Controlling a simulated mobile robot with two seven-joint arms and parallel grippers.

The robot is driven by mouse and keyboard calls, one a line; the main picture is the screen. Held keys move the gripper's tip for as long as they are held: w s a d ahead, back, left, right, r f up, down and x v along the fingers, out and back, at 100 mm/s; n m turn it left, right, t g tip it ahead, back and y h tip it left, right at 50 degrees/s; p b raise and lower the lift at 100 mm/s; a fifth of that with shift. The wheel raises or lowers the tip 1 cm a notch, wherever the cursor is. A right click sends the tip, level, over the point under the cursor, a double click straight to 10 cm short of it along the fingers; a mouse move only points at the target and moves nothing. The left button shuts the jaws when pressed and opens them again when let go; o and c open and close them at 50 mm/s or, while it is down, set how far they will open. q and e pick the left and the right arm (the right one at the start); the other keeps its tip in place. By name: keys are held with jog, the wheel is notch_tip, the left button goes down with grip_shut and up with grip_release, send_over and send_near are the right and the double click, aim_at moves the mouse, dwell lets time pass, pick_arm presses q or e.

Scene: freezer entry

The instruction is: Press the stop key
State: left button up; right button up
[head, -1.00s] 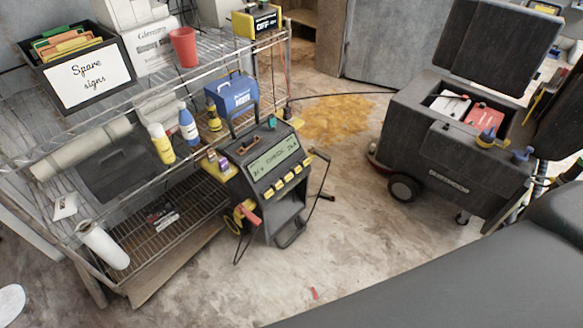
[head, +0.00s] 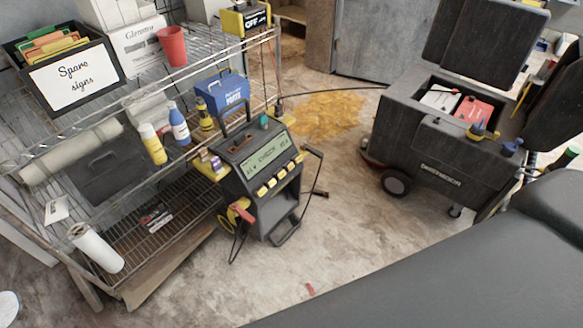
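A dark grey wheeled machine (head: 262,175) stands on the floor against the front of the wire shelving. Its sloped top carries a pale green display (head: 268,156) with dark text, only partly readable, with "CHECK" in it. A row of several yellow keys (head: 280,174) runs below the display. The key labels are too small to read, so I cannot tell which is the stop key. Neither of my grippers is in view.
Wire shelving (head: 150,165) with bottles, a blue case (head: 222,92) and a sign box (head: 72,75) stands left. A black wheeled cart (head: 430,150) stands right, lids open. A large dark surface fills the lower right.

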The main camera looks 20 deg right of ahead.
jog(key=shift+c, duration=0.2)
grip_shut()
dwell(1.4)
